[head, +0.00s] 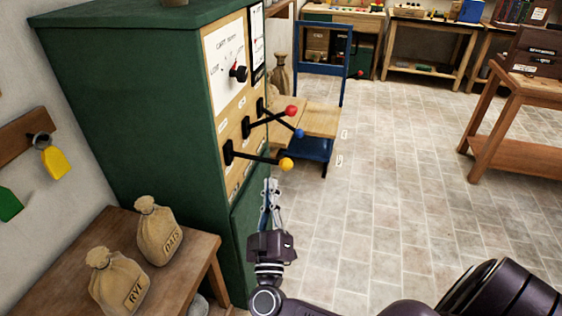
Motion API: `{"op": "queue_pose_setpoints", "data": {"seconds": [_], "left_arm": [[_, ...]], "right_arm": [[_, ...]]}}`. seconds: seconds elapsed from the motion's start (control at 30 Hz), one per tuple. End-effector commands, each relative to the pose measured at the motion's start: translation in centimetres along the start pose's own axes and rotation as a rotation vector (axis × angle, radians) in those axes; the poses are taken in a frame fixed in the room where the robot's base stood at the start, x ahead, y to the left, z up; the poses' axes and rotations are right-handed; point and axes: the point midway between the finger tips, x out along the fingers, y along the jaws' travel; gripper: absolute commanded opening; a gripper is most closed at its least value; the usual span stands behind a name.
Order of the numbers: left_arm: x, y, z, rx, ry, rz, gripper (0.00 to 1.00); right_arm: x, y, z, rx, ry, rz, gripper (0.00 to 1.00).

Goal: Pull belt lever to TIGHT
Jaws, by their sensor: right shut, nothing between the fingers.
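Three black levers stick out from the wooden front panel of a green cabinet (130,95). One ends in a red knob (291,111), one in a blue knob (299,133), and the lowest in a yellow knob (286,164). Their small labels are too small to read, so I cannot tell which is the belt lever or where TIGHT is. My right gripper (270,184) is shut and empty, pointing up the panel just below and left of the yellow knob. It appears apart from the levers. My left gripper is out of view.
A dial (238,73) sits above the levers. Sacks marked OATS (160,232) and RYE (118,283) stand on a low wooden table (196,252) at left. The tiled floor (400,160) to the right is clear.

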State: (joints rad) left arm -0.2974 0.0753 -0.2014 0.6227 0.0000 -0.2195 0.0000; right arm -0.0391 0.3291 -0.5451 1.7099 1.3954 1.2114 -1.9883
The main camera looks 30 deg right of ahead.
Motion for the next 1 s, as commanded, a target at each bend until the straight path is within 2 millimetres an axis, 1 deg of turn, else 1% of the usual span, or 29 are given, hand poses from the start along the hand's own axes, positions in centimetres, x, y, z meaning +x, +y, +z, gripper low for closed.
{"op": "queue_pose_setpoints", "data": {"seconds": [0.17,0.4,0.53,0.6,0.7,0.83,1.0], "left_arm": [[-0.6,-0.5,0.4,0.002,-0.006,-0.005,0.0],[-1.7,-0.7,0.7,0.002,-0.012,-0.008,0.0],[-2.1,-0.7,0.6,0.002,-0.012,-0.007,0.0],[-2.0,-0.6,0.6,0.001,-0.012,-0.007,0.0],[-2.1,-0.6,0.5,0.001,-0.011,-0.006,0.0],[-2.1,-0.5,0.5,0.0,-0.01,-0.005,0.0],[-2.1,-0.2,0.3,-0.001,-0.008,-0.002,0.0]], "right_arm": [[2.4,0.2,-0.2,-0.002,0.003,0.004,0.0],[7.6,0.2,-0.3,-0.004,0.005,0.004,0.0],[10.2,0.2,-0.2,-0.003,0.004,0.004,0.0],[9.4,-0.1,1.3,-0.008,0.001,-0.003,0.0],[9.0,0.0,2.5,-0.006,0.001,-0.002,0.0],[8.6,0.0,3.5,-0.003,0.001,0.0,0.0],[8.5,0.0,3.8,-0.001,0.002,0.0,0.0]]}}
